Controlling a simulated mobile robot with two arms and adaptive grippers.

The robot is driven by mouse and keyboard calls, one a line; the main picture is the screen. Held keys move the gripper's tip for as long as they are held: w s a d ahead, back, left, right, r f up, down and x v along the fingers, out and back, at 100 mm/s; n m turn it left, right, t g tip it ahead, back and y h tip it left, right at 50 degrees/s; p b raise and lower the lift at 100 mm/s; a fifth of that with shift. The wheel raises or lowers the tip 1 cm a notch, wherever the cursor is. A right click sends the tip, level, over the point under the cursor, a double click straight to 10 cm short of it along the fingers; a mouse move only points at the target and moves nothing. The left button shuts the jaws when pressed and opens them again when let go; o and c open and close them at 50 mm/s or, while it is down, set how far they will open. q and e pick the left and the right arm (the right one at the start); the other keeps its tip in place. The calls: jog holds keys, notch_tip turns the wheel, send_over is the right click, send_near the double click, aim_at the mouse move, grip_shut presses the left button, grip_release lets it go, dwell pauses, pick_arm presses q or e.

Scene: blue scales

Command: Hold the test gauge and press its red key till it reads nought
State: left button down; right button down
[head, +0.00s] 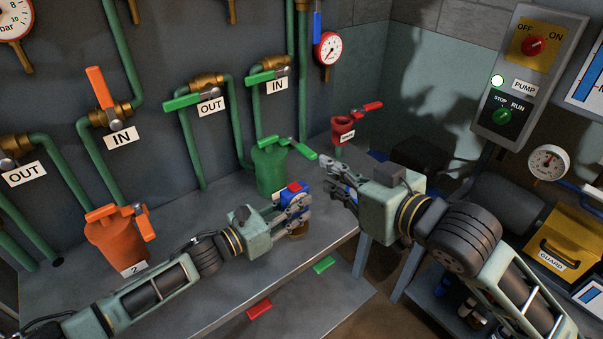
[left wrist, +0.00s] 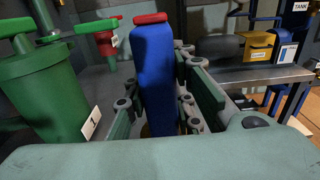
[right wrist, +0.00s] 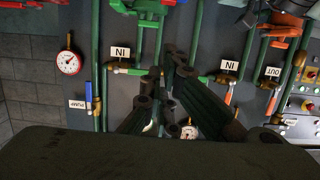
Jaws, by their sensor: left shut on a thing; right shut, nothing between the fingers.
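The test gauge is a blue upright body with a red key on top. In the head view my left gripper (head: 298,206) is shut on the blue gauge (head: 287,199), above the bench edge. Its red key (head: 294,187) faces up, uncovered. In the left wrist view the blue body (left wrist: 155,80) stands between the fingers, with the red key (left wrist: 150,18) at its top. Its dial does not show, so I cannot read it. My right gripper (head: 331,174) is shut and empty, above and right of the gauge, apart from it. Its closed fingers also show in the right wrist view (right wrist: 165,80).
A green filter pot (head: 271,172) stands just behind the gauge, and an orange pot (head: 118,240) at the left. Pipes with valve levers line the wall. A small red valve (head: 343,129) is behind my right gripper.

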send_over(295, 187)
jog(key=d, duration=0.1)
notch_tip(295, 187, down, 2)
jog(key=f, duration=0.1)
jog(key=shift+s+d+f, duration=0.1)
jog(key=shift+s+f, duration=0.15)
jog(key=shift+f, duration=0.65)
jog(key=shift+s+d+f, duration=0.1)
jog(key=shift+s+f, duration=0.15)
jog(key=shift+f, duration=0.6)
